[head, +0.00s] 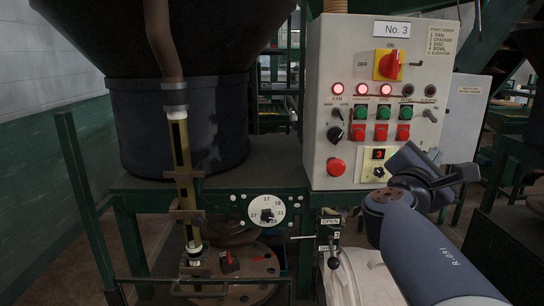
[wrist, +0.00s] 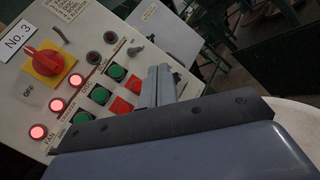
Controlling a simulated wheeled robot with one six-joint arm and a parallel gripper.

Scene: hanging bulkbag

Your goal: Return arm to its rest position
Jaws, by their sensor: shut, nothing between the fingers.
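My arm (head: 430,255) rises from the lower right of the head view, bent at a dark wrist in front of the control panel's lower right corner. My gripper (wrist: 158,82) is shut and empty in the wrist view, its two grey fingers together. The fingers overlap the panel's edge in that picture; I cannot tell their exact gap to it. The grey control panel (head: 345,60) is marked No. 3. It also shows tilted in the wrist view (wrist: 70,75).
The panel has a red rotary switch (head: 391,66) at ON, three lit red lamps, and green and red buttons. A red digit display (head: 379,154) is below. A dark hopper (head: 180,130), a numbered dial (head: 267,210) and a white bag (head: 360,275) stand near my arm.

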